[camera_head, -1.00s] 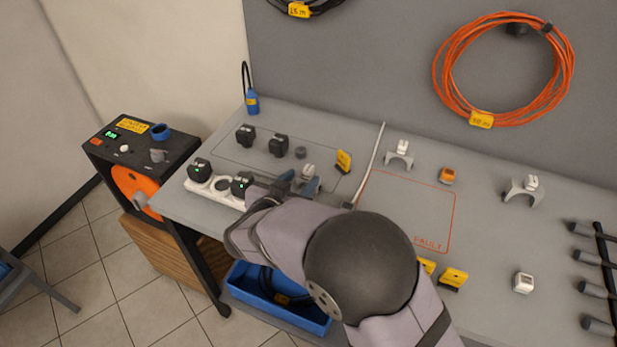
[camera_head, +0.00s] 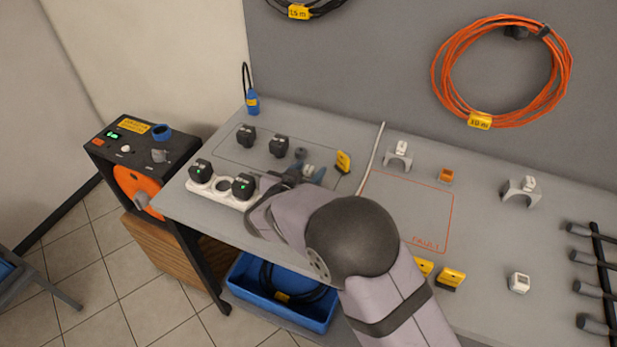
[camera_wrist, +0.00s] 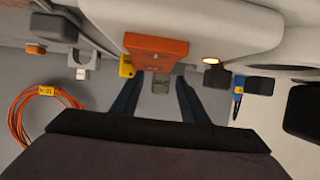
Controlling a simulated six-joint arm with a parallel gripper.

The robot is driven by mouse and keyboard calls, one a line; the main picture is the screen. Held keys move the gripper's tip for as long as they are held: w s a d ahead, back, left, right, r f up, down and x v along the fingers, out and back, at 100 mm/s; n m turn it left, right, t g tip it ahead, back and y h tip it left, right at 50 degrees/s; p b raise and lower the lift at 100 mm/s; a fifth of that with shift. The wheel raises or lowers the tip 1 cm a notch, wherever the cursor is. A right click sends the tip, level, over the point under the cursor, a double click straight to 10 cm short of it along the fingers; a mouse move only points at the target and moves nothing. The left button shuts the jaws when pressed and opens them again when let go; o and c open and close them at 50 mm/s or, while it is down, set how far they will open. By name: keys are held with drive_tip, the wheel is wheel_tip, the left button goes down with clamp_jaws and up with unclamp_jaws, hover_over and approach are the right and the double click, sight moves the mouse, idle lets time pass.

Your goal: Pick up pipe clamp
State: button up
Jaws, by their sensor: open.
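My gripper (camera_head: 302,175) is low over the left part of the bench, at the right end of the outlined area, with its blue fingers apart. In the wrist view the open fingers (camera_wrist: 158,102) frame a small grey piece (camera_wrist: 160,84), partly hidden; I cannot tell whether it is a clamp. Contact with the fingers cannot be made out. Two grey pipe clamps with white tops stand apart from the gripper: one (camera_head: 398,153) behind the red outline and one (camera_head: 521,190) farther right. The nearer one also shows in the wrist view (camera_wrist: 82,62).
A white socket strip (camera_head: 219,191) with black plugs lies left of my gripper. A yellow tag (camera_head: 343,161) stands close on its right. An orange block (camera_head: 445,175) and a white block (camera_head: 519,283) sit farther right. The red-outlined area (camera_head: 415,210) is clear.

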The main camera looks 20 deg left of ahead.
sight(308, 169)
clamp_jaws()
drive_tip(key=shift+r, duration=0.1)
wheel_tip(308, 169, up, 10)
idle(0.6)
